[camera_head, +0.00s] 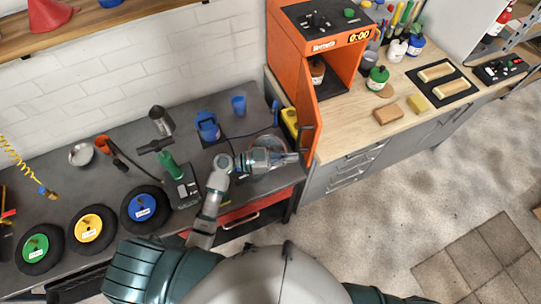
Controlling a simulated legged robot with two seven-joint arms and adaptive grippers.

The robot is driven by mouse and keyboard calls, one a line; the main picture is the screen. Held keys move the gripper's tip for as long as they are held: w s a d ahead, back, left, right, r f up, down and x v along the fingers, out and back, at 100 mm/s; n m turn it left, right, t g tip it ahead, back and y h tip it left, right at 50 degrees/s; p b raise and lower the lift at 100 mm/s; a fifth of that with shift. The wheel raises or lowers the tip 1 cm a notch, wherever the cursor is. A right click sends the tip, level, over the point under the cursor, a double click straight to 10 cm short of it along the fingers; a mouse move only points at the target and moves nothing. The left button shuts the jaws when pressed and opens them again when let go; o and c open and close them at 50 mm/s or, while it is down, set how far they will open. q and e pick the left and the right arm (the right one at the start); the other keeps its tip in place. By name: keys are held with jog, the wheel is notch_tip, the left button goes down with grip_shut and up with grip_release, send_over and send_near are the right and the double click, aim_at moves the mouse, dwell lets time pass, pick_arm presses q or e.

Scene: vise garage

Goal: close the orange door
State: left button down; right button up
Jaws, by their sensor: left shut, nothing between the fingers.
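The orange cabinet (288,35) stands at the back, right of centre, with its front open. Its orange door (308,118) is swung open on the cabinet's left side and sticks out toward me, seen nearly edge-on. My left gripper (294,158) is shut and empty, over the right end of the dark bench. Its fingertips point right, close to the lower near part of the door. I cannot tell whether they touch it. My right gripper is not in view.
The dark bench (103,176) holds wheels, a green-handled tool (168,166) and a blue container (208,126). A yellow item (290,121) sits beside the door. The wooden counter (345,132) holds bottles, blocks and a green-capped jar (377,79). Floor at right is mostly clear.

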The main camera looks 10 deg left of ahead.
pick_arm(q)
jog(key=shift+p+x, duration=0.35)
jog(key=shift+x, duration=0.9)
